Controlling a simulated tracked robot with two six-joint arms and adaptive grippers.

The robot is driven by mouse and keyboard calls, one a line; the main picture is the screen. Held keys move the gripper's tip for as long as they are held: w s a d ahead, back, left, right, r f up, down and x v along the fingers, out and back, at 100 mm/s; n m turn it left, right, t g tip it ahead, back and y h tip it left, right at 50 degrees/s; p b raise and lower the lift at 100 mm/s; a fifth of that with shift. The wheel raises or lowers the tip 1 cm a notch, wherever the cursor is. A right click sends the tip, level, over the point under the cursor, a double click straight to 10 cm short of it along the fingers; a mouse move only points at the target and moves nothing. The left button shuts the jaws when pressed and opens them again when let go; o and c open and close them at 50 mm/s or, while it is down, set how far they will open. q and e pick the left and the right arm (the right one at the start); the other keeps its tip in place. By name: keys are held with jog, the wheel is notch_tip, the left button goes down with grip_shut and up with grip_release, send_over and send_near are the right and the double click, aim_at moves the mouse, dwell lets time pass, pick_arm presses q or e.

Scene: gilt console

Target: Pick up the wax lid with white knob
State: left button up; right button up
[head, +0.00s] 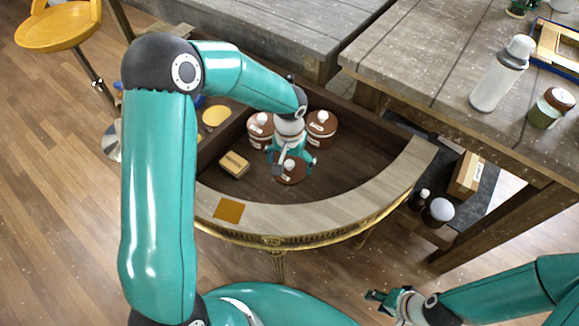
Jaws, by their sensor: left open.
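Three round brown pieces with white knobs and pale labels are inside the gilt console (413,160). One brown lid with white knob (291,178) is at the front, the back-left one (256,131) and back-right one (325,131) stand behind it. The labels are too small to read, so I cannot tell which is wax. My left gripper (292,166) is open, pointing down over the front lid, its fingers at either side of the knob; contact is unclear. My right gripper (380,299) is low at the front right, away from the console; its jaw state is unclear.
A yellow-topped block (234,164) lies in the console, left of the lids. An orange square (229,210) lies on its front rim. A wooden table (420,75) with a white bottle (497,82) stands at right. The console's right interior is clear.

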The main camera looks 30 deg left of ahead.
pick_arm(q)
jog(key=shift+s, duration=0.1)
grip_shut()
dwell(0.5)
